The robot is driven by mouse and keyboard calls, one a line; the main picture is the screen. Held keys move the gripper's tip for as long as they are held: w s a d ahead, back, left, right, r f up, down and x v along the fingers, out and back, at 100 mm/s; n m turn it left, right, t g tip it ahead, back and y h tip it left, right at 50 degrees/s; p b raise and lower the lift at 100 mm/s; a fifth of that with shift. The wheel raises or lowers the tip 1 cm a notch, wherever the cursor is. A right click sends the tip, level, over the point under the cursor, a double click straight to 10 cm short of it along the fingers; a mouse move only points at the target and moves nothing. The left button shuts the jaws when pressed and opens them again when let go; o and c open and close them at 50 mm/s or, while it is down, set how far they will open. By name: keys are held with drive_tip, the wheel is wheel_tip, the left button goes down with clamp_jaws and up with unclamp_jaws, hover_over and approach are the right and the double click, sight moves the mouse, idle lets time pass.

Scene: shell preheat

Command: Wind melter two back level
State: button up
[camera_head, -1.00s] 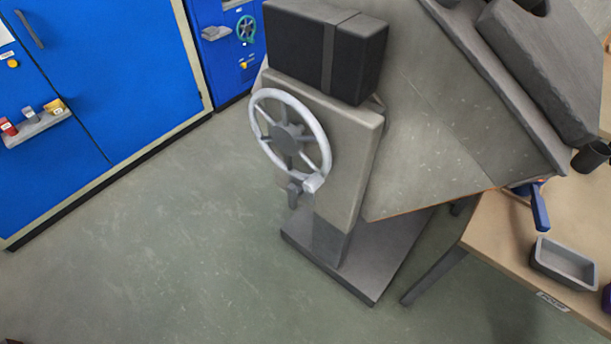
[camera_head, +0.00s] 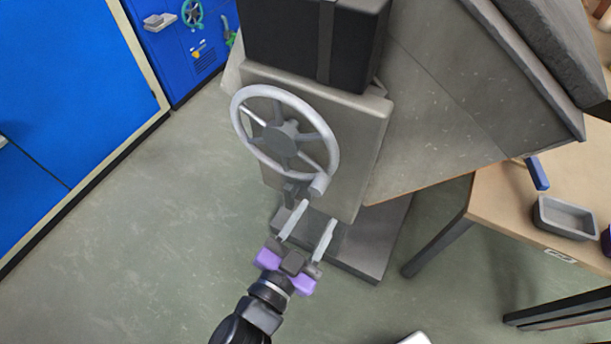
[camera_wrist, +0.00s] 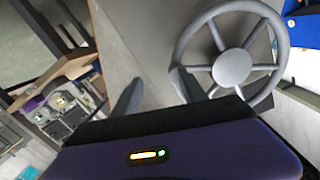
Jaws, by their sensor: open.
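The melter's handwheel (camera_head: 283,138) is a grey spoked wheel on the front of a grey stand (camera_head: 352,140) in the head view. A small handle (camera_head: 318,186) sits at the lower right of its rim. My gripper (camera_head: 316,222) is open and empty, just below the wheel, with its fingers pointing up toward the handle; I see no clear contact. In the wrist view the wheel (camera_wrist: 231,66) fills the upper right, beyond the two spread fingers (camera_wrist: 155,92). The large grey melter body (camera_head: 450,90) leans at a tilt at the upper right. I cannot read a number on it.
A wooden table (camera_head: 490,205) with a grey tray (camera_head: 566,217) and a blue-handled tool (camera_head: 537,173) stands at the right. Blue cabinets (camera_head: 70,90) line the left. The floor (camera_head: 150,240) at left is clear. The stand's base plate (camera_head: 350,250) lies behind my gripper.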

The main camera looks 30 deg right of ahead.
sight(316, 193)
drive_tip(key=shift+w+a+r+n+h, duration=0.3)
drive_tip(key=shift+w+a+r+n, duration=0.2)
drive_tip(key=shift+w+a+r, duration=0.35)
drive_tip(key=x, duration=0.7)
drive_tip(key=shift+p, duration=0.4)
drive_tip(key=shift+f, duration=0.1)
drive_tip(key=c, duration=1)
clamp_jaws()
